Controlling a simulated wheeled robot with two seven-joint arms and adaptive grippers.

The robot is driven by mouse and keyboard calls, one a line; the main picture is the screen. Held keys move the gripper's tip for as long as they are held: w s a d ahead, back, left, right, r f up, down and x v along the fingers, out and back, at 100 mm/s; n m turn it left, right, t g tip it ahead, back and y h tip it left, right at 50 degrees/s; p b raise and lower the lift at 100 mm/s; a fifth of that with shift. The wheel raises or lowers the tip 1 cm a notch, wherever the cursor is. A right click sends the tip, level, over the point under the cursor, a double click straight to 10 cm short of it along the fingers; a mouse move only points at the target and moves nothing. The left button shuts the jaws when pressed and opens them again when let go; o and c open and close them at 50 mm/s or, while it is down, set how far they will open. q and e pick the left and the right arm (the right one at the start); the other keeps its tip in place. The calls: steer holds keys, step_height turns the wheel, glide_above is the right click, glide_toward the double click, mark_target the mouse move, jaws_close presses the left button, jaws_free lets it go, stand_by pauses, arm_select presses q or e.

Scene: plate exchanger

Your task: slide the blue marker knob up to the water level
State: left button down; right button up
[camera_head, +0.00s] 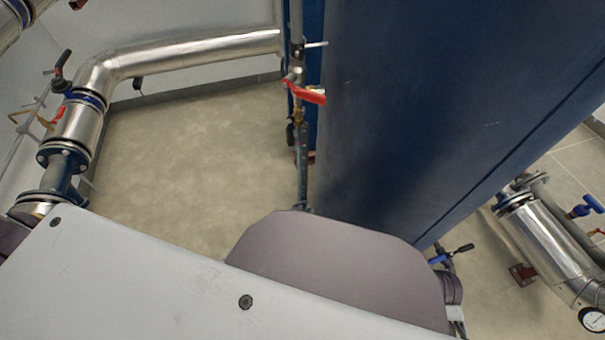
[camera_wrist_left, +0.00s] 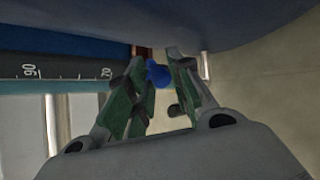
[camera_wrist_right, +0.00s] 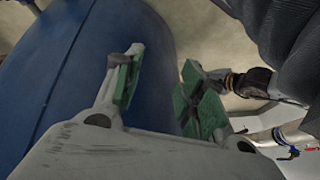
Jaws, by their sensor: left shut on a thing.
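In the left wrist view, the blue marker knob (camera_wrist_left: 158,75) sits between the green-padded fingertips of my left gripper (camera_wrist_left: 157,82), which is shut on it. A dark scale strip (camera_wrist_left: 65,70) with white marks and numbers lies to the left of the fingers, with a teal edge below it. I cannot make out the water level. In the right wrist view, my right gripper (camera_wrist_right: 163,82) is open, with nothing between its green pads.
A large blue exchanger body (camera_head: 420,90) fills the upper right of the head view. A red-handled valve (camera_head: 307,93) stands on a thin vertical pipe at its left. Steel pipes (camera_head: 190,50) run at the left, and another with a gauge (camera_head: 592,319) at the right.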

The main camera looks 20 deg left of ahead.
steer(key=shift+s+d+r+h+p, duration=0.1)
steer(key=shift+d+r+h+p, duration=0.15)
steer(key=shift+r, duration=0.4)
steer(key=shift+s+d+r+h+p, duration=0.1)
steer(key=shift+r+p, duration=0.2)
steer(key=shift+r, duration=0.3)
steer(key=shift+d+r+g+p, duration=0.15)
steer(key=shift+r+g+p, duration=0.05)
steer(key=shift+g+p, duration=0.1)
steer(key=shift+s+d+r+g+h+p, duration=0.2)
steer(key=shift+d+r+p, duration=0.15)
steer(key=shift+r+p, duration=0.2)
steer(key=shift+s+d+r+g+h+p, duration=0.1)
steer(key=shift+d+r+g+h+p, duration=0.2)
steer(key=shift+p, duration=0.35)
steer(key=shift+f+p, duration=0.2)
steer(key=shift+p, duration=0.2)
stand_by(0.3)
steer(key=shift+d+f, duration=0.1)
steer(key=shift+f+p, duration=0.3)
steer(key=shift+f, duration=0.15)
steer(key=shift+w+d+f, duration=0.1)
steer(key=shift+w, duration=0.1)
steer(key=shift+s+d+f+g+p, duration=0.1)
steer(key=shift+s+f+g+p, duration=0.1)
steer(key=shift+f+p, duration=0.2)
steer(key=shift+s+d+f+g+p, duration=0.1)
steer(key=shift+s+f+g+p, duration=0.15)
steer(key=shift+f, duration=0.2)
